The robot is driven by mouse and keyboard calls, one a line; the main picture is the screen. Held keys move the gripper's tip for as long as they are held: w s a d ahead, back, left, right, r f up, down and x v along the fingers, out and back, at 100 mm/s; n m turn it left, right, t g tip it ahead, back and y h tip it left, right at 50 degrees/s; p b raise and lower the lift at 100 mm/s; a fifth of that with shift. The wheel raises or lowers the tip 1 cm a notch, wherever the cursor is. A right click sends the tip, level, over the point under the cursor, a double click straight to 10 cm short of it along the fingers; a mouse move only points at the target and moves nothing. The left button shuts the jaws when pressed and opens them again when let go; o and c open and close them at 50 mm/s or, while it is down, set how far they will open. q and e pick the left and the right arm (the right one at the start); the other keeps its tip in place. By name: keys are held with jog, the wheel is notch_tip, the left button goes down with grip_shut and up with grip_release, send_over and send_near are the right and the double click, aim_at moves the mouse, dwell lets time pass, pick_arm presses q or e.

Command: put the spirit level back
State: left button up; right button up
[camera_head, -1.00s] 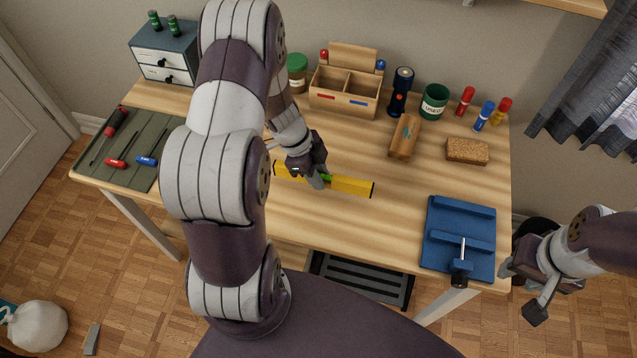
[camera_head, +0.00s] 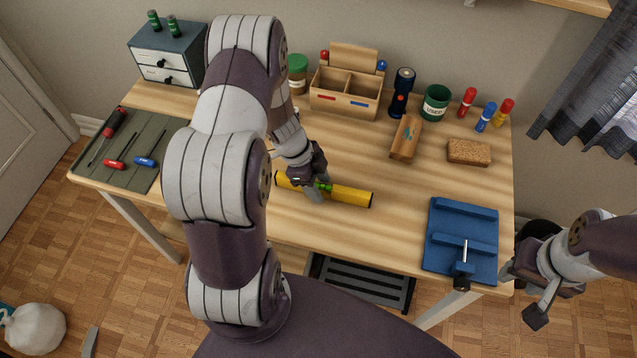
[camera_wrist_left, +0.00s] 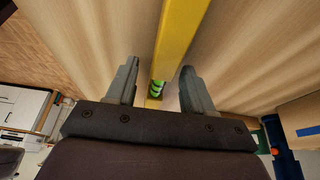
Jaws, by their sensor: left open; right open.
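The yellow spirit level (camera_head: 349,195) lies on the desk near its front middle, with a green vial area at its centre. In the left wrist view, the spirit level (camera_wrist_left: 182,30) runs between the two fingers, which stand apart from its sides. My left gripper (camera_head: 317,192) is open at the middle of the level; it also shows in the left wrist view (camera_wrist_left: 160,85). The gripper hides part of the level in the head view. My right gripper (camera_head: 526,293) is open and empty, off the desk's right front corner.
A green mat (camera_head: 133,170) with screwdrivers lies at the left. A wooden organiser (camera_head: 345,92), flashlight (camera_head: 401,92), green cup (camera_head: 435,102) and markers stand at the back.

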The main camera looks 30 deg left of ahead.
pick_arm(q)
jog(key=p+v, duration=0.3)
jog(key=v, duration=0.8)
jog(key=w+d+r+n+t+y, duration=0.2)
jog(key=w+r+n+t+y, duration=0.1)
jog(key=w+r+n+t, duration=0.4)
jog(key=s+d+r+n+g, duration=0.1)
jog(key=s+d+n+g, duration=0.2)
jog(key=s, duration=0.4)
jog(key=s+d+r+n+g+y, duration=0.1)
jog(key=s+d+n+g, duration=0.2)
jog(key=s+d+n, duration=0.2)
jog(key=s, duration=0.3)
jog(key=shift+d+r+g, duration=0.2)
jog(key=shift+r+g, duration=0.1)
